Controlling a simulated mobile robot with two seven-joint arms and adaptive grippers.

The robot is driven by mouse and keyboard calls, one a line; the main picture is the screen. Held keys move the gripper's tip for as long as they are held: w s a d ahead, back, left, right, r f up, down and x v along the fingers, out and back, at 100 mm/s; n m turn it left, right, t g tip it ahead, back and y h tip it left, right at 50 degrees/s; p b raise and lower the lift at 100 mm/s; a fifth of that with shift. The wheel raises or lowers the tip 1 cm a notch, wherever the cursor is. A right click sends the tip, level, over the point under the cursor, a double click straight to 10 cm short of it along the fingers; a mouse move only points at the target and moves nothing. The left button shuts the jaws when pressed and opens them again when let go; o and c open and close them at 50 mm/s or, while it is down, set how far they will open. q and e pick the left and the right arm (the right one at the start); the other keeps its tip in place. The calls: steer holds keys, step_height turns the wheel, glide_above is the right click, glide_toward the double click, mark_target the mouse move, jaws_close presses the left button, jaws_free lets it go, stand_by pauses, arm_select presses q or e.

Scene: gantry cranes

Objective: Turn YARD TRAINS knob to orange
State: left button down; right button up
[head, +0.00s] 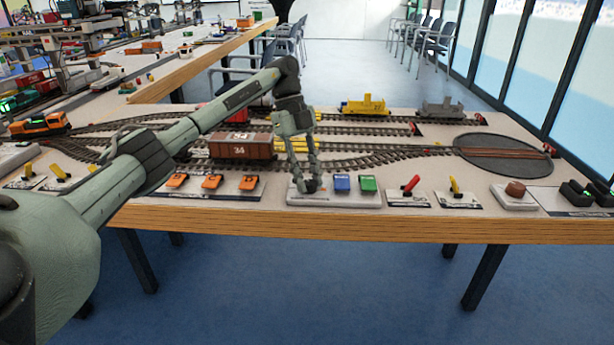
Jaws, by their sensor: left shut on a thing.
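My left gripper (306,180) reaches down over the front of the train table and is shut on a dark knob (311,187). The knob sits at the left part of a pale control plate (333,199). A blue block (342,183) and a green block (368,184) stand on the same plate, just right of the knob. The fingers cover most of the knob, so I cannot tell which way it points. The plate's lettering is too small to read. My right gripper is not in view.
Left of the plate, another plate holds orange blocks (212,182). To the right are a red lever (411,185), a yellow lever (454,187) and a brown button (515,189). A brown boxcar (240,147) and a turntable (500,155) lie behind. Blue floor is clear in front.

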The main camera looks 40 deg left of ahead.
arm_select(q)
steer(key=m+g, duration=0.1)
steer(key=m, duration=0.1)
steer(key=m+g+y, duration=0.1)
steer(key=m, duration=0.2)
steer(key=shift+w+d+m, duration=0.15)
steer(key=shift+w+m, duration=0.05)
steer(key=shift+m, duration=0.1)
steer(key=m+y, duration=0.1)
steer(key=m, duration=0.1)
steer(key=m+y, duration=0.1)
steer(key=m, duration=0.2)
steer(key=shift+d+g, duration=0.15)
steer(key=shift+g, duration=0.25)
steer(key=m+y, duration=0.1)
steer(key=m, duration=0.2)
steer(key=m+y, duration=0.1)
steer(key=m, duration=0.2)
steer(key=shift+d, duration=0.1)
steer(key=m+y, duration=0.2)
steer(key=m, duration=0.3)
steer(key=shift+d, duration=0.1)
steer(key=shift+m+t, duration=0.3)
steer(key=c, duration=1.2)
jaws_free()
